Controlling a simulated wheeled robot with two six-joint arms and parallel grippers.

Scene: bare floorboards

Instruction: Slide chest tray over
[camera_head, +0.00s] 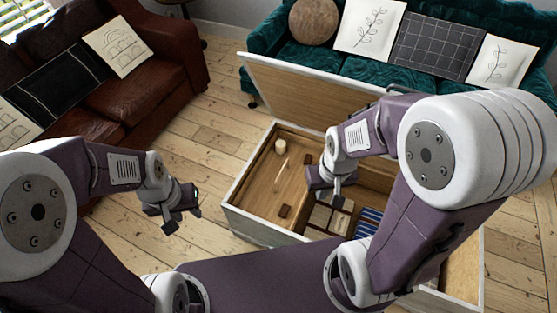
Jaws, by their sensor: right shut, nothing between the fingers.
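The chest (232,214) is a white box with a wooden inside, and its lid (300,98) stands open at the back. A shallow wooden tray (262,187) lies in its left part, holding a pale round candle (281,146), a thin stick and small brown pieces. My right gripper (334,201) is shut and empty over the middle of the chest, near the tray's right side. Whether it touches the tray is unclear. My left gripper (182,214) hangs outside the chest, to its left; its finger opening is unclear. My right arm hides much of the chest's right part.
Inside the chest, right of the tray, lie tan and brown box-like items (329,219) and a blue striped item (368,222). A teal sofa (365,92) with cushions stands behind, and a brown leather sofa (160,88) stands at left. Floorboards (215,138) between are clear.

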